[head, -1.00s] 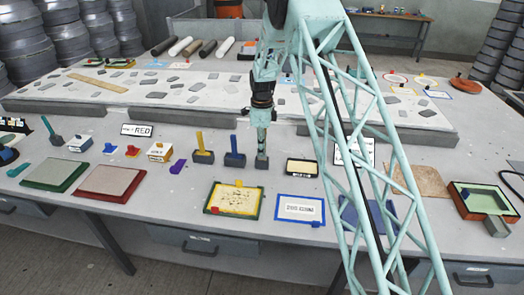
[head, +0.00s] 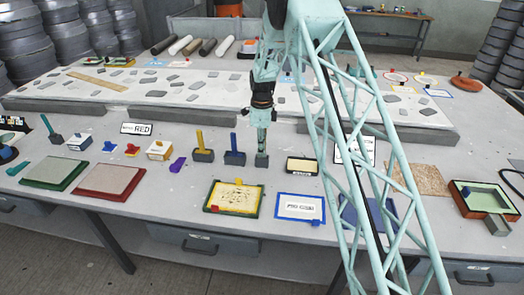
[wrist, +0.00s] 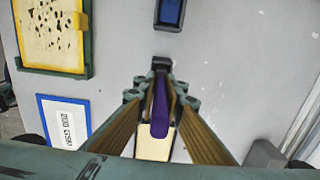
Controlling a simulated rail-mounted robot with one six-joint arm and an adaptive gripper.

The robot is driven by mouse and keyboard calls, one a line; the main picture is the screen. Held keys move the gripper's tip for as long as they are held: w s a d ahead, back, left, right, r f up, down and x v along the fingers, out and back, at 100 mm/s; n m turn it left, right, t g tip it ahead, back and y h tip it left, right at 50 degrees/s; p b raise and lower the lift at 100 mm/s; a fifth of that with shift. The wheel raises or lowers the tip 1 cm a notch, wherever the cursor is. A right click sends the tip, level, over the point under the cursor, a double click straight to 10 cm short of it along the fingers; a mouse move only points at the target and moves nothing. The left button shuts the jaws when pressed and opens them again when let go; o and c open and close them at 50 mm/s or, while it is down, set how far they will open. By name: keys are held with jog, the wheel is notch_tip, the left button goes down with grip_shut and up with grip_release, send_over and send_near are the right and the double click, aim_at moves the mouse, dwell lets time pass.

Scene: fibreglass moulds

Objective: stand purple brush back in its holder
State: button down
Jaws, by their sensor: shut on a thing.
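My gripper (head: 262,148) points straight down at a dark grey holder block (head: 262,161), to the right of the blue brush. In the wrist view, my gripper (wrist: 161,82) is shut on the purple brush (wrist: 160,112), whose handle shows upright between the fingers. A dark edge of the holder (wrist: 160,61) shows just beyond the fingertips. The brush's lower end is hidden by the fingers, so I cannot tell how far it sits in the holder.
A blue brush (head: 234,146) and a yellow brush (head: 200,141) stand in their holders to the left. A black-rimmed tray (head: 302,166) is close on the right. A green-and-yellow framed panel (head: 234,197) and a blue-framed card (head: 300,207) lie in front. A purple block (head: 178,165) lies further left.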

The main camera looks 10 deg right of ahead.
dwell(0.6)
jog(key=c, duration=2.6)
grip_release()
jog(key=shift+c, duration=0.2)
jog(key=shift+r, duration=0.15)
jog(key=shift+r, duration=5.9)
